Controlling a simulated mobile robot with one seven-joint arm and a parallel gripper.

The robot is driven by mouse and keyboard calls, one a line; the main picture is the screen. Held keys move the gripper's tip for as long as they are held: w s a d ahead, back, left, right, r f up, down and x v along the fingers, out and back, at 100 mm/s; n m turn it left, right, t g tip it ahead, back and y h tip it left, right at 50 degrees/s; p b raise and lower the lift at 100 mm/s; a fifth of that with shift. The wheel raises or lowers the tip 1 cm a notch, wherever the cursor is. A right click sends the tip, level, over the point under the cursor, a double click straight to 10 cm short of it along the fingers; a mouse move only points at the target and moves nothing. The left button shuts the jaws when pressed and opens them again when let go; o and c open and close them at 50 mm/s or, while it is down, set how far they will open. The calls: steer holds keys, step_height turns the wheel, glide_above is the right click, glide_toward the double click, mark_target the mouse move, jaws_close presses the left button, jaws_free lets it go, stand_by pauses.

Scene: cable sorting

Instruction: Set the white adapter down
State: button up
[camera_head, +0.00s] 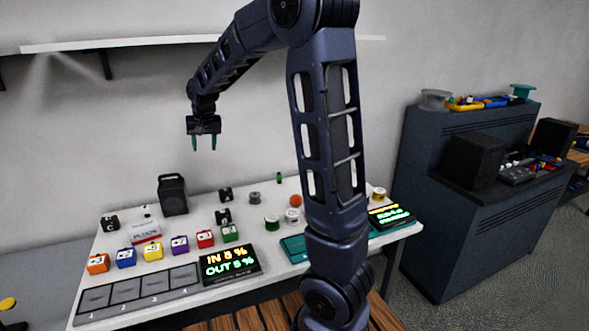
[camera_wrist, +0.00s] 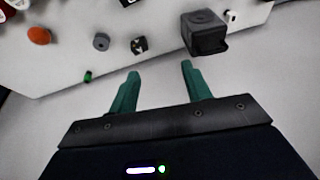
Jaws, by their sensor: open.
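My gripper (camera_head: 204,143) is raised well above the white table (camera_head: 262,199), near the wall. Its two green fingers are apart with nothing between them; the wrist view also shows the open fingers (camera_wrist: 160,72). A small white piece (camera_head: 147,211), perhaps the white adapter, sits on the table left of a black speaker-like box (camera_head: 173,195). The white piece also shows at the top right of the wrist view (camera_wrist: 231,16), beside the black box (camera_wrist: 204,32). It is apart from my gripper. Its details are too small to tell.
Several coloured cubes stand in a row behind the grey numbered pads (camera_head: 125,290) and a lit display (camera_head: 229,263). Black cubes, spools and an orange ball (camera_head: 296,200) lie further right. My arm hides part of the table's right side. A shelf (camera_head: 120,43) runs along the wall.

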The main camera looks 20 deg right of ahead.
steer(key=s+d+r, duration=0.3)
steer(key=s+d, duration=0.4)
steer(key=s, duration=0.1)
steer(key=s+d+r, duration=0.3)
steer(key=s+d, duration=0.4)
steer(key=s, duration=0.2)
steer(key=s+d+f, duration=0.1)
steer(key=s+d, duration=0.2)
steer(key=s, duration=0.5)
steer(key=s+d+f+t+h, duration=0.1)
steer(key=s+d+f, duration=0.1)
steer(key=s, duration=0.7)
steer(key=shift+s+d+f+n, duration=0.25)
steer(key=shift+s+d+n, duration=0.05)
steer(key=shift+d, duration=0.1)
stand_by(4.2)
